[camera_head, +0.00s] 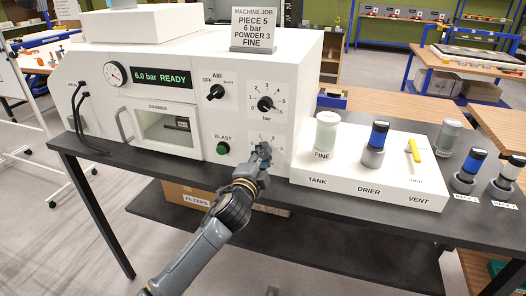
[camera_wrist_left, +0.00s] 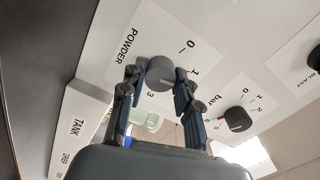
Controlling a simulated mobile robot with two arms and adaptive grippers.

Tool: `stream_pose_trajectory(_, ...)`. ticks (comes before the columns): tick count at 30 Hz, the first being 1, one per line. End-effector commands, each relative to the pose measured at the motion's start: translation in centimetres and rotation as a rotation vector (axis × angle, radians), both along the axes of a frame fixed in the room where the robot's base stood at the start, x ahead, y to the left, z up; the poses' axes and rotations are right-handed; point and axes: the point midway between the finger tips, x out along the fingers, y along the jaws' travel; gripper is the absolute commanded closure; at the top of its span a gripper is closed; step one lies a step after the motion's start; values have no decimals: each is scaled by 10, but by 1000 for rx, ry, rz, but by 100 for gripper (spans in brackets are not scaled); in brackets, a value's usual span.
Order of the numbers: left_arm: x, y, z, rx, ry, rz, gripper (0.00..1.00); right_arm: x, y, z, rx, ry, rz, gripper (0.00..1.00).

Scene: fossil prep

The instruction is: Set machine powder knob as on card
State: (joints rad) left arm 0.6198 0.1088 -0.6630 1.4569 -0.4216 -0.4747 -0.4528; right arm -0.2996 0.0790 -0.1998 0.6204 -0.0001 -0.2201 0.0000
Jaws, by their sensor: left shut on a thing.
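The job card (camera_head: 259,29) stands on top of the machine (camera_head: 208,55) and reads "MACHINE JOB, PIECE 5, 6 bar, POWDER 3, FINE". The powder knob is a dark round knob low on the machine's right front; in the head view my gripper mostly hides it. In the left wrist view the powder knob (camera_wrist_left: 160,74) sits between the two fingers, with the scale "0", "1" and "3" and the word "POWDER" around it. I cannot tell its exact setting. My left gripper (camera_head: 263,154) is shut on the knob. My right gripper is not in view.
The bar knob (camera_head: 265,104) is just above my gripper, the air knob (camera_head: 216,92) up left, and the green blast button (camera_head: 223,148) to the left. The display (camera_head: 159,82) reads "6.0 bar READY". A white stand (camera_head: 388,172) with jars is right of the machine.

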Motion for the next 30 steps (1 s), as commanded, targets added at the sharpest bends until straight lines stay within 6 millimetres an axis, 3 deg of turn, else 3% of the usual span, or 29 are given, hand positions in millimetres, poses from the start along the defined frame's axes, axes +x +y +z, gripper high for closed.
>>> stream_pose_trajectory(30,0,1,0,922,-297,-1,100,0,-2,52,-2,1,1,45)
